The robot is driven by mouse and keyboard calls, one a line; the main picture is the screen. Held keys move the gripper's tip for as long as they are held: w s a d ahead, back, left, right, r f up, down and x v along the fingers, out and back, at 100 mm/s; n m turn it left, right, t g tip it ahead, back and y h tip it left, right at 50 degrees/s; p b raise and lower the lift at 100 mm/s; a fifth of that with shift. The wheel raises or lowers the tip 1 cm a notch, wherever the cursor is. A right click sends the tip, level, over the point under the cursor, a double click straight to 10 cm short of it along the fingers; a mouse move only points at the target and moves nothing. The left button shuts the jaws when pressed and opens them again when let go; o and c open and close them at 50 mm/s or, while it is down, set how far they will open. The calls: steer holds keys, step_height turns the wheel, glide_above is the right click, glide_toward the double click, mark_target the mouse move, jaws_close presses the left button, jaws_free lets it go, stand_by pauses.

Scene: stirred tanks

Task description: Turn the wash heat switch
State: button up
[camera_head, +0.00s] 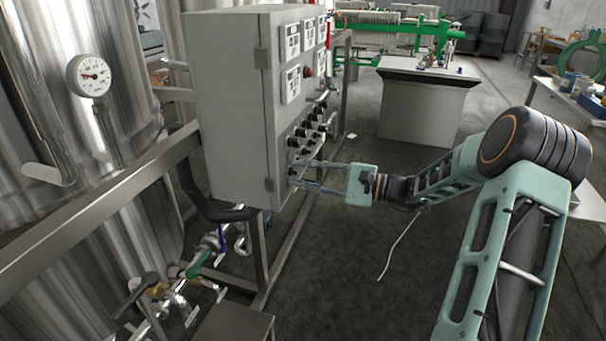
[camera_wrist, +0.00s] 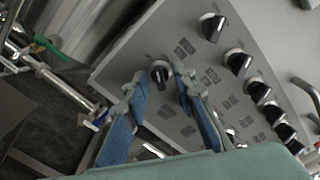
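The grey control cabinet (camera_head: 228,110) carries rows of black rotary switches on its front panel (camera_wrist: 205,100). In the wrist view one black switch (camera_wrist: 160,74) with a pale collar shows between the two blue fingertips of my gripper (camera_wrist: 158,78). Gaps show on both sides of it, so my gripper is open around or just in front of it; the exact depth cannot be told. In the head view my gripper (camera_head: 301,174) reaches the lower part of the panel from the right. The labels are too small to read, so I cannot tell which switch is wash heat.
Other black switches (camera_wrist: 238,62) sit close by on the panel. White meters (camera_head: 292,42) and a red button (camera_head: 308,71) are above them. Valves and pipes (camera_head: 205,255) lie below left. A steel tank (camera_head: 85,130) stands left.

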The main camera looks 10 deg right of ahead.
steer(key=shift+d, duration=0.1)
steer(key=v, duration=1.2)
